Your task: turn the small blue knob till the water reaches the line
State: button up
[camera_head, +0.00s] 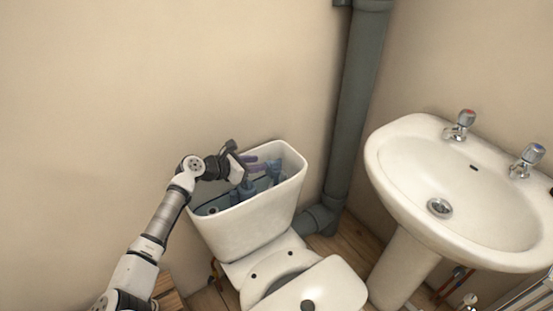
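The open toilet cistern (262,223) stands against the wall, with bluish-purple fittings (273,170) inside it. My gripper (243,172) reaches over the cistern's left rear part, close to these fittings. Its fingers are small and dark here, and I cannot tell whether they are open, shut or touching a fitting. The small blue knob cannot be made out; it may be among the fittings or hidden behind my gripper. Dark water seems to lie low in the cistern, but its exact level and the line are too small to tell.
The toilet bowl with its seat lid (325,290) is in front of the cistern. A grey soil pipe (352,110) rises just right of it. A white washbasin (400,175) with two taps stands at the right. The wall on the left is clear.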

aim_at(278, 160)
jog(key=p+x, duration=0.1)
jog(key=x, duration=0.9)
jog(key=shift+r, duration=0.15)
grip_shut()
